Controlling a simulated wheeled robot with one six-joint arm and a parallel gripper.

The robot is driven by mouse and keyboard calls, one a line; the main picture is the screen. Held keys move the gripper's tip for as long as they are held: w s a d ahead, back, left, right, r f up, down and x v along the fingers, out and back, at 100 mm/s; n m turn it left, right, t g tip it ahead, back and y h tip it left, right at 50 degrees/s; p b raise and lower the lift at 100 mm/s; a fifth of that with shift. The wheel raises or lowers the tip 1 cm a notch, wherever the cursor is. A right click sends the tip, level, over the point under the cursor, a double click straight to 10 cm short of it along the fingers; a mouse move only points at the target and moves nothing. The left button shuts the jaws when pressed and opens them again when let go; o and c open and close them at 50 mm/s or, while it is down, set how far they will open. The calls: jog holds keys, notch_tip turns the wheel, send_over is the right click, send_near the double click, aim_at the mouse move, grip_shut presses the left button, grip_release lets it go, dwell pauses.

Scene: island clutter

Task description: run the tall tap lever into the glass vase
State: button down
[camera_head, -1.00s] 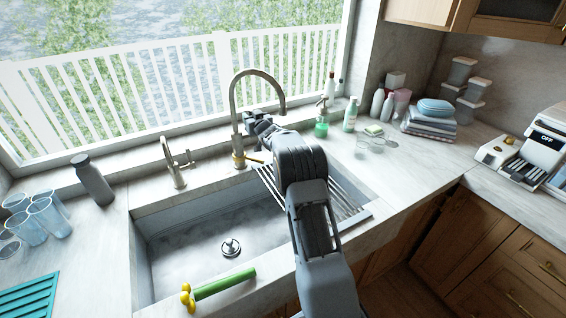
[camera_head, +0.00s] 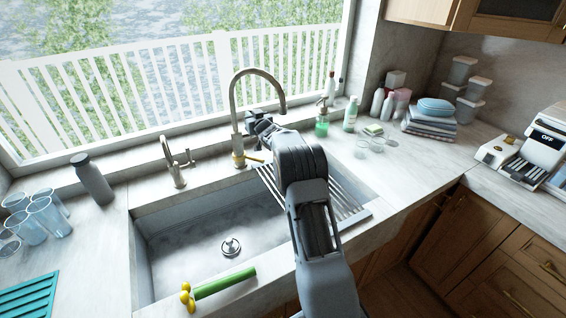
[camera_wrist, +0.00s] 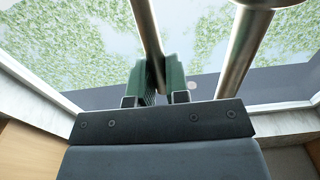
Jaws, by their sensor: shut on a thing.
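The tall tap (camera_head: 234,103) is a metal gooseneck that stands behind the sink. A brass lever (camera_head: 257,158) juts to the right near its base. My gripper (camera_wrist: 161,78) is shut on a slim metal rod (camera_wrist: 148,35) with its green pads in the wrist view. I cannot tell for sure whether this rod is the lever or the tap's stem. A thicker tap tube (camera_wrist: 238,55) runs beside it on the right. In the head view my arm hides the fingertips. I cannot make out the glass vase, and no running water is visible.
A green rod-like bunch with yellow heads (camera_head: 220,283) lies at the sink's front edge. A smaller tap (camera_head: 176,166), a grey bottle (camera_head: 92,180) and several glasses (camera_head: 47,217) stand left. A green soap bottle (camera_head: 322,122) stands right of the tap. A drying rack (camera_head: 345,202) spans the sink's right side.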

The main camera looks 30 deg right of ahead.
jog(key=shift+s+f+t+b, duration=0.15)
jog(key=shift+s+t+b, duration=0.2)
jog(key=shift+b, duration=1.25)
jog(key=shift+w+r+p, duration=0.15)
jog(key=shift+r+p, duration=0.1)
jog(key=shift+p, duration=0.2)
jog(key=shift+w+r+p, duration=0.1)
jog(key=shift+p, duration=0.55)
jog(key=shift+w+p, duration=0.1)
jog(key=shift+p, duration=0.6)
jog(key=shift+f+b, duration=0.25)
jog(key=shift+b, duration=0.3)
jog(key=shift+s+f+t+b, duration=0.2)
jog(key=shift+s+t+b, duration=0.45)
jog(key=shift+b, duration=2.6)
jog(key=shift+s+f+t+b, duration=0.2)
jog(key=shift+s+t+b, duration=0.4)
jog(key=shift+b, duration=2.65)
jog(key=shift+w+r+p, duration=0.15)
jog(key=shift+r+p, duration=0.1)
jog(key=shift+p, duration=0.15)
